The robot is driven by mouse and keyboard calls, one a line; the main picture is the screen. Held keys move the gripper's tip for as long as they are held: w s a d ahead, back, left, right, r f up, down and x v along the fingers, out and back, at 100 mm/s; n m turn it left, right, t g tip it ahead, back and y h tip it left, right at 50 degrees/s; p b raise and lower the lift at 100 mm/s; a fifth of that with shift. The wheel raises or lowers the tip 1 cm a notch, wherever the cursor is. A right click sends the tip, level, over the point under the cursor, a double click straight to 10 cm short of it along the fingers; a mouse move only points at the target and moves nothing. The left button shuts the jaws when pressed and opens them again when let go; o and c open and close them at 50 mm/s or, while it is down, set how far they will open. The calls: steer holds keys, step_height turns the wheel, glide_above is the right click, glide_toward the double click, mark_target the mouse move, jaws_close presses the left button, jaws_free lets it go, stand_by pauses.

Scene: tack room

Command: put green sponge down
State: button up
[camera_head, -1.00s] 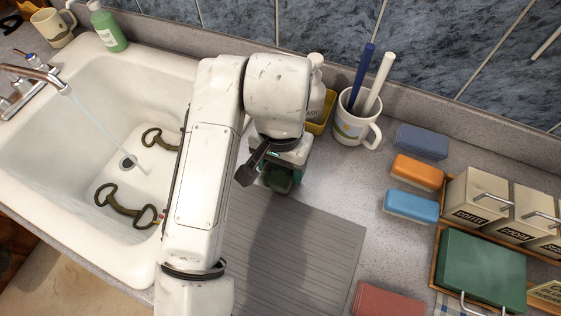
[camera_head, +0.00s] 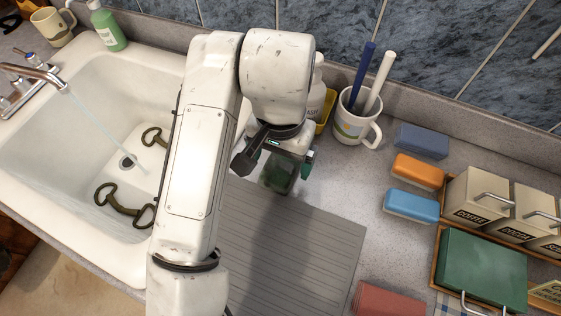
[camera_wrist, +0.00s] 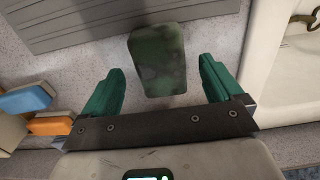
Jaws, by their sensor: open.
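The green sponge (camera_wrist: 158,60) is dark green with worn patches. In the wrist view it lies between and just beyond my gripper's fingertips, with a gap on each side. Its near end reaches between the green fingers of my gripper (camera_wrist: 160,85), which is open. In the head view the sponge (camera_head: 279,176) shows below my gripper (camera_head: 284,165), at the back edge of the grey ribbed mat (camera_head: 290,250). My wrist hides part of it there. Whether it rests fully on the counter is hard to tell, but it appears to lie flat.
A white sink (camera_head: 60,130) with running water and two bits is at left. A mug (camera_head: 357,125) with two handles in it stands right of my gripper. Blue (camera_head: 411,205) and orange (camera_head: 417,171) sponges lie farther right, beside canisters (camera_head: 478,197). The counter between is clear.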

mark_target(281, 166)
step_height(281, 166, up, 9)
steer(key=shift+r, duration=0.2)
steer(key=shift+f, duration=0.1)
stand_by(0.6)
